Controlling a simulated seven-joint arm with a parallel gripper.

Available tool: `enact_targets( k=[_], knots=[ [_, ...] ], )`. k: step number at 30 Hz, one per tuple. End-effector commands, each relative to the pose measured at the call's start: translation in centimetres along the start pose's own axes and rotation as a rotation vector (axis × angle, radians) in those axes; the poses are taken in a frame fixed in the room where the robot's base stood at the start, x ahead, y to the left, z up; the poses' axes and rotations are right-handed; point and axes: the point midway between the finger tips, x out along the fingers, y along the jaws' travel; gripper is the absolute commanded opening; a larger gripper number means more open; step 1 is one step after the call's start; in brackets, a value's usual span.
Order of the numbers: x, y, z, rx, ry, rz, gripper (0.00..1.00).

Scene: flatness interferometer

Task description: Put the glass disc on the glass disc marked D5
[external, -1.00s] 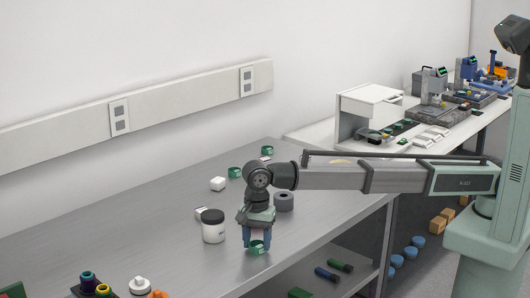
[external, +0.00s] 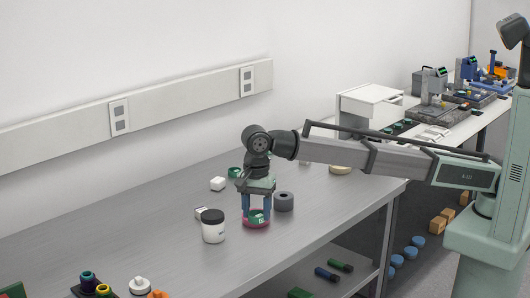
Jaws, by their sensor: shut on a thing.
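My gripper (external: 257,213) points straight down over the middle of the bench, its blue fingers shut on a small green-edged glass disc (external: 256,216) with a pale mark. The disc is directly over or within a pink-red round piece (external: 257,224) on the bench. I cannot tell whether the two touch. Another green-rimmed disc (external: 235,172) stands farther back, left of my wrist. No D5 marking is readable, so I cannot tell which piece bears it.
A white block (external: 217,184) and a cream disc (external: 340,169) are farther back.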

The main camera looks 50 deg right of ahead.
Motion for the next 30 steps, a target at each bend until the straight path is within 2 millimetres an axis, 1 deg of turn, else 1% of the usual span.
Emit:
enact_targets(
  k=[2,5,8,11,15,17,18,20,21,23,24,29,30],
  knots=[
    [-0.1,-0.1,-0.1,0.002,0.000,0.000,0.21],
    [-0.1,-0.6,-1.0,0.013,0.000,0.000,0.21],
    [-0.1,-1.8,-2.9,0.038,0.000,0.000,0.21],
    [-0.1,-3.5,-5.8,0.077,0.000,0.000,0.21],
    [-0.1,-6.0,-11.0,0.143,0.000,-0.001,0.21],
    [-0.1,-7.1,-13.3,0.171,-0.001,-0.001,0.21],
    [-0.2,-7.7,-14.8,0.190,-0.001,-0.001,0.21],
    [-0.2,-8.7,-17.1,0.219,-0.001,-0.001,0.21],
    [-0.2,-9.2,-18.6,0.237,-0.001,-0.001,0.21],
    [-0.2,-10.1,-21.0,0.265,-0.001,-0.002,0.21],
    [-0.3,-10.6,-22.6,0.284,-0.001,-0.002,0.21],
    [-0.4,-12.5,-28.9,0.359,-0.001,-0.002,0.21],
    [-0.4,-12.9,-30.5,0.378,-0.001,-0.003,0.21]
  ],
)
